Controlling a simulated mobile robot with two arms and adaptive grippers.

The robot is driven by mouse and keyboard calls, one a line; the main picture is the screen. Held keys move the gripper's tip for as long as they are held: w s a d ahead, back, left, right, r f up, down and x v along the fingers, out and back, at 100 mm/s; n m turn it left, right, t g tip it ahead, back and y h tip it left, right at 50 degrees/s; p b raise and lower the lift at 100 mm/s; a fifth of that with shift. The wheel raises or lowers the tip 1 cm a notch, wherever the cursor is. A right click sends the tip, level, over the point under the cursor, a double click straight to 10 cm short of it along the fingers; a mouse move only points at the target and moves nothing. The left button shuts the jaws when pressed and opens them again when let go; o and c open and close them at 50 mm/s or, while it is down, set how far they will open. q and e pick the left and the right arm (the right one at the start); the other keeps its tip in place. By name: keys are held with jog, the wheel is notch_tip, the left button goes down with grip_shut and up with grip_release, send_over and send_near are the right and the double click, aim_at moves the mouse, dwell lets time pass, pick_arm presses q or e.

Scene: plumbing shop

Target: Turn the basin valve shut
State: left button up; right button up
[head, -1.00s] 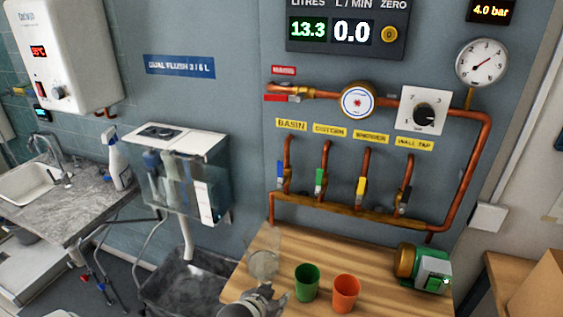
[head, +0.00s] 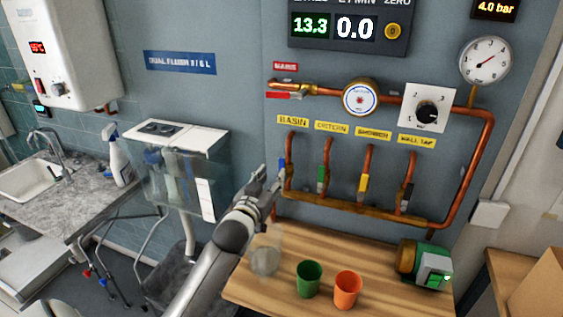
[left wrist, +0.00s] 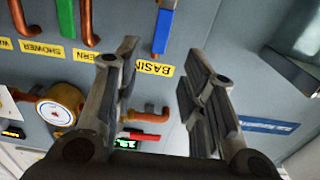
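The basin valve's blue handle (head: 282,167) is on the leftmost vertical copper pipe, under the yellow BASIN label (head: 293,120). In the left wrist view the blue handle (left wrist: 163,30) lines up with its pipe, and the picture is upside down. My left gripper (head: 270,182) is just left of and below the handle in the head view, partly covering the valve. In the left wrist view its two fingers (left wrist: 160,82) are wide apart with nothing between them; the handle shows beyond the gap. I cannot tell whether a finger touches it. My right gripper is not in view.
Green (head: 322,180), yellow (head: 364,185) and black (head: 407,196) valve handles stand to the right on one manifold. Below, a wooden bench (head: 285,246) holds a clear glass, a green cup (head: 308,279), an orange cup (head: 347,289) and a green-and-brass device (head: 425,265). A clear cistern (head: 180,175) hangs at left.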

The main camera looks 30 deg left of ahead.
aim_at(281, 163)
pick_arm(q)
jog(key=p+x, duration=0.2)
jog(key=x, duration=0.7)
jog(key=shift+d, duration=0.1)
jog(key=shift+c, duration=0.6)
grip_shut()
